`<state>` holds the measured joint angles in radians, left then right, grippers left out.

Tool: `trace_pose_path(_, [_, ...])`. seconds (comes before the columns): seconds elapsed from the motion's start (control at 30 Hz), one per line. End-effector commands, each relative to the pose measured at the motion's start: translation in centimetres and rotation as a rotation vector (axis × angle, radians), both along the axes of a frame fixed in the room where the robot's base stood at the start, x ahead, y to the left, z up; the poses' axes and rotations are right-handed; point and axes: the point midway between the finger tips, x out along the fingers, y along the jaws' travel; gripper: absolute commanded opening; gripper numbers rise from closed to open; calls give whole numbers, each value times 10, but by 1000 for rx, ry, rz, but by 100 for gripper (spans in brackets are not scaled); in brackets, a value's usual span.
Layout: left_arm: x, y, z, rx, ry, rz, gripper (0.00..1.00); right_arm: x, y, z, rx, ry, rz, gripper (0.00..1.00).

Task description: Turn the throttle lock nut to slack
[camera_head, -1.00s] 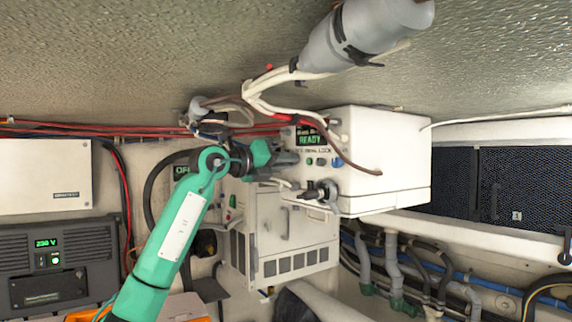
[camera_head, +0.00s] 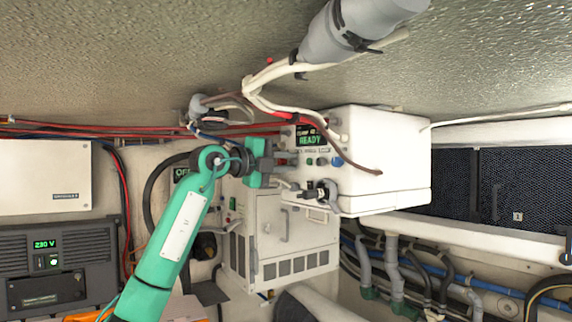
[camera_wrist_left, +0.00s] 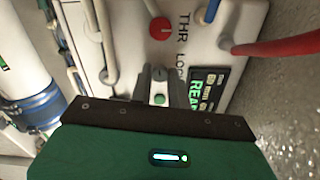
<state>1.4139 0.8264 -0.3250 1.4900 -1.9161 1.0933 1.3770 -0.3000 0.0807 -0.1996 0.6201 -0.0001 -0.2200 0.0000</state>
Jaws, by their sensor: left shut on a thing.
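The white panel box (camera_head: 385,155) has a green READY display, which also shows in the wrist view (camera_wrist_left: 208,88). My left gripper (camera_head: 288,163) is at the left of its front face, below the display. In the wrist view its grey fingers (camera_wrist_left: 159,90) are shut on a small grey part (camera_wrist_left: 159,73), apparently the throttle lock nut, beside lettering that begins THR LOCK. The fingers hide most of it, so its turned position cannot be read. My right gripper is not in view.
A red round knob (camera_wrist_left: 160,28) is close to the fingers. A dark fitting with a grey ring (camera_head: 325,194) projects below the buttons. Pale hoses (camera_head: 262,95) and red cables run close above my arm. A white cabinet (camera_head: 285,235) stands below.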

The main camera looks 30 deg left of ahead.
Motion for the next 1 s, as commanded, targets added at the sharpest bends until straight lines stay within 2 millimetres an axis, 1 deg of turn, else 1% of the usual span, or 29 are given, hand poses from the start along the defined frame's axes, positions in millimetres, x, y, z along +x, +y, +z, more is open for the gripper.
trace_pose_path(0.2, [0, 1, 1, -50, 17, 2, 0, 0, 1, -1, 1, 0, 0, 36])
trace_pose_path(0.67, [0, 1, 1, -61, 22, 2, 0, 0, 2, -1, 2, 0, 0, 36])
trace_pose_path(0.7, [0, 1, 1, -61, 22, 2, 21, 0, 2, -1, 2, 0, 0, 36])
trace_pose_path(0.8, [0, 1, 1, -61, 23, 3, 39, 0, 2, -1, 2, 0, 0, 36])
trace_pose_path(1.0, [0, 1, 0, -60, 24, 1, 39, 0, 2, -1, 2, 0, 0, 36])
